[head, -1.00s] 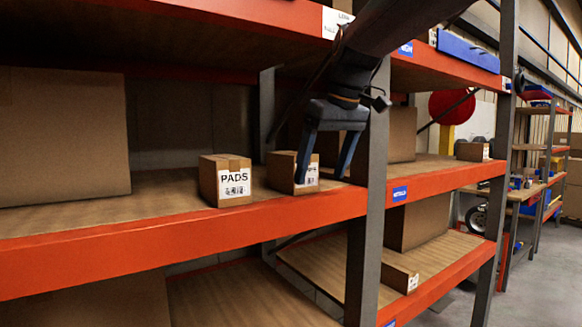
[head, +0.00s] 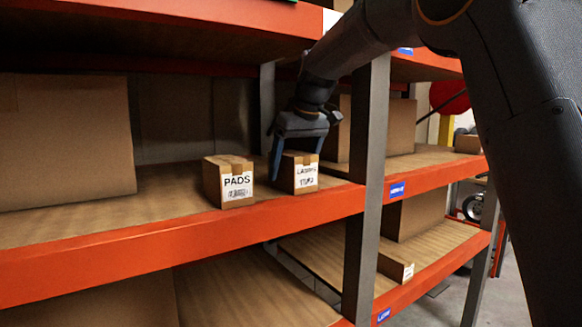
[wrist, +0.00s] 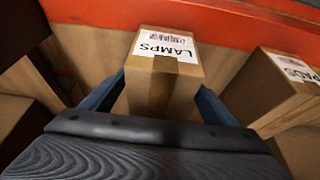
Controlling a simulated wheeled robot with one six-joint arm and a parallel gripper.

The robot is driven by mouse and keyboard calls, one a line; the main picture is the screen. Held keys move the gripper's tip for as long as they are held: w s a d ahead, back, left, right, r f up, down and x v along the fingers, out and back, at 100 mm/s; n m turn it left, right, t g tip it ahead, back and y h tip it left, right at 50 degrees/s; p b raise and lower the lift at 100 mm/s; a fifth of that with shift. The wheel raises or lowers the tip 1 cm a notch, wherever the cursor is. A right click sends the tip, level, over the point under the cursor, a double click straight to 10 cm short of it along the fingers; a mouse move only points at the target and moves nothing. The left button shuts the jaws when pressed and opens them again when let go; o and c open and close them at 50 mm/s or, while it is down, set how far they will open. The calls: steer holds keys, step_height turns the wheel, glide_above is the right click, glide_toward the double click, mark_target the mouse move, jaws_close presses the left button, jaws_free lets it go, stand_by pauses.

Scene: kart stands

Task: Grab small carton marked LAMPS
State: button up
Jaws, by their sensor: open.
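The small carton marked LAMPS (head: 301,178) stands on the middle shelf, right of the carton marked PADS (head: 229,182). In the wrist view the LAMPS carton (wrist: 163,80) has its label readable upside down and sits between my two fingers. My gripper (head: 297,166) reaches down over it from behind and above. In the wrist view my gripper (wrist: 160,95) is open, with one blue finger on each side of the carton. Whether the fingers touch its sides I cannot tell. The PADS carton (wrist: 280,88) is close beside one finger in the wrist view.
A grey upright post (head: 366,150) stands just right of the LAMPS carton. The orange shelf beam (head: 180,242) runs along the front. A large carton (head: 65,140) fills the left of the shelf. Another orange beam and shelf (head: 230,20) hang above.

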steer(key=shift+x, duration=0.9)
steer(key=c, duration=1.4)
steer(key=shift+c, duration=0.4)
steer(key=shift+r, duration=0.1)
